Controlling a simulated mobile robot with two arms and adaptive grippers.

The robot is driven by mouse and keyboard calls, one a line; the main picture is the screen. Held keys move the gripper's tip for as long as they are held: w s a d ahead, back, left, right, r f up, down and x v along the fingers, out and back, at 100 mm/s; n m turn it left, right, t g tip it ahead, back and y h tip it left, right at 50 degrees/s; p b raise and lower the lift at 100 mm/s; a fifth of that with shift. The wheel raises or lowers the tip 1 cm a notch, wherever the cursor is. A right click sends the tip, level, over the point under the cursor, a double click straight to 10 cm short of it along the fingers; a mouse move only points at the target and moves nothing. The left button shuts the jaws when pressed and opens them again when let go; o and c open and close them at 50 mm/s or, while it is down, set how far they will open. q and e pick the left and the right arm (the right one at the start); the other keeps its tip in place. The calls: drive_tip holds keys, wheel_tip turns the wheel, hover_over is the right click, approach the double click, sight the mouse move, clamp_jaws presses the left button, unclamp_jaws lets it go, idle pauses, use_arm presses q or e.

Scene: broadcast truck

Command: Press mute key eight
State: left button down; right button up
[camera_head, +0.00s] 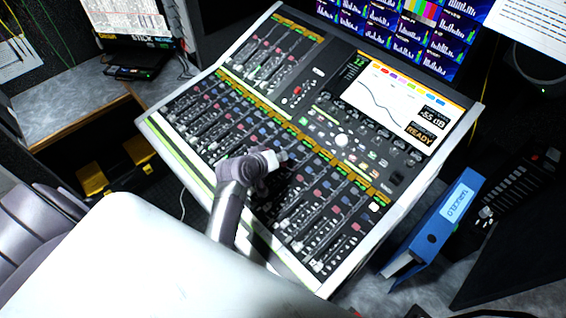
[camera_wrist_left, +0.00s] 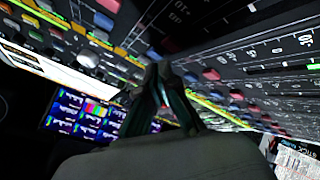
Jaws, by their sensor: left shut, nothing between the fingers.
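The mixing console (camera_head: 150,125) fills the middle of the head view, tilted in the picture. Rows of small red and blue keys run across its channel strips above the faders. The numbers are too small to read, so I cannot tell which one is mute key eight. My left gripper (camera_head: 281,157) is over the middle of the channel strips, its fingers hardly showing there. In the left wrist view the left gripper (camera_wrist_left: 158,78) has its dark fingers together, empty, close to the console face with red and blue keys around it. I cannot tell whether it touches a key.
The console's screen (camera_head: 405,100) reads READY. Video monitors (camera_head: 400,30) stand behind it. A blue binder (camera_head: 440,230) stands at the right beside a black fader unit (camera_head: 515,195). A black and yellow box (camera_head: 110,170) is low at the left, near a grey seat (camera_head: 35,235).

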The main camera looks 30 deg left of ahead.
sight(278, 170)
use_arm(q)
drive_tip(key=shift+f, duration=0.15)
idle(0.4)
drive_tip(key=shift+f, duration=0.3)
drive_tip(key=shift+w+f+b, duration=0.1)
drive_tip(key=shift+f+b, duration=0.2)
drive_tip(key=shift+f, duration=0.15)
idle(0.6)
drive_tip(key=shift+r, duration=0.1)
drive_tip(key=shift+r+p, duration=0.8)
drive_tip(key=shift+p, duration=0.3)
drive_tip(key=shift+r, duration=0.1)
drive_tip(key=r+p, duration=0.2)
drive_tip(key=p, duration=0.1)
drive_tip(key=s+r+p, duration=0.1)
drive_tip(key=r+p, duration=0.2)
drive_tip(key=shift+a+r, duration=0.1)
drive_tip(key=shift+r, duration=0.25)
